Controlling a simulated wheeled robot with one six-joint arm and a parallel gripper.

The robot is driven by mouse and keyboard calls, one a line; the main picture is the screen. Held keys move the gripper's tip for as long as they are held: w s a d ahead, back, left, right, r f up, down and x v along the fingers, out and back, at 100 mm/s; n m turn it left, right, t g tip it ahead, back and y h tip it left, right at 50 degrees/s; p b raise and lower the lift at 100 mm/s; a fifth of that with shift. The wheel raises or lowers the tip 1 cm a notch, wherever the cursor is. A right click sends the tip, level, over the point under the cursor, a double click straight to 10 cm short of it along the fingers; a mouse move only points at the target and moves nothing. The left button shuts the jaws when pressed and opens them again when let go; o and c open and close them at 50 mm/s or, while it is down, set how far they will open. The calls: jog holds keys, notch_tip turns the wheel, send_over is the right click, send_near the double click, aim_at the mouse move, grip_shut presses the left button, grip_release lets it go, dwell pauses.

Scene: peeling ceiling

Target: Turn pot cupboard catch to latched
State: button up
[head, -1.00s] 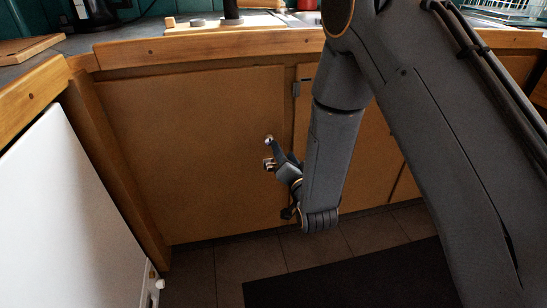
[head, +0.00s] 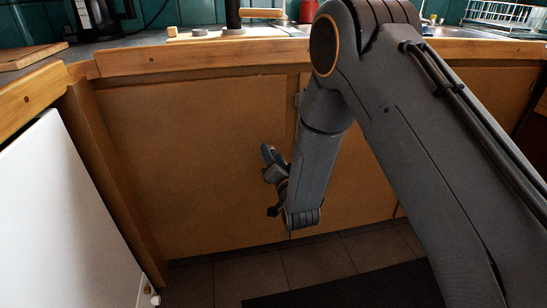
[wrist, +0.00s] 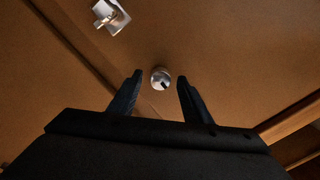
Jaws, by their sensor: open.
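The pot cupboard door (head: 190,165) is a flat brown panel below the counter and looks closed. In the wrist view, a small round silver fitting (wrist: 160,79) with a dark mark on its face shows on the brown panel. A silver plate with a raised turn piece (wrist: 110,16) is at the upper left of that view. I cannot tell for sure which of the two is the catch, or its setting. My gripper (wrist: 160,75) is open and empty, its dark fingers on either side of the round fitting in the picture. In the head view, my gripper (head: 268,164) is close to the door and hides the fittings.
A wooden-edged counter (head: 190,62) runs above the cupboard. A white panel (head: 65,225) stands at the left, close to the cupboard's side. A dark mat (head: 350,288) lies on the tiled floor. A dark seam (wrist: 62,42) crosses the brown panels in the wrist view.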

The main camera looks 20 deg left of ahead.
jog(key=c, duration=1)
jog(key=shift+c, duration=0.2)
jog(key=shift+n, duration=0.3)
jog(key=shift+s+a+r+n+h+p, duration=0.1)
jog(key=shift+n+h+p, duration=0.2)
jog(key=shift+n+p, duration=2.65)
jog(key=shift+n+h+p, duration=0.3)
jog(key=shift+n+p, duration=0.35)
jog(key=shift+n, duration=4.6)
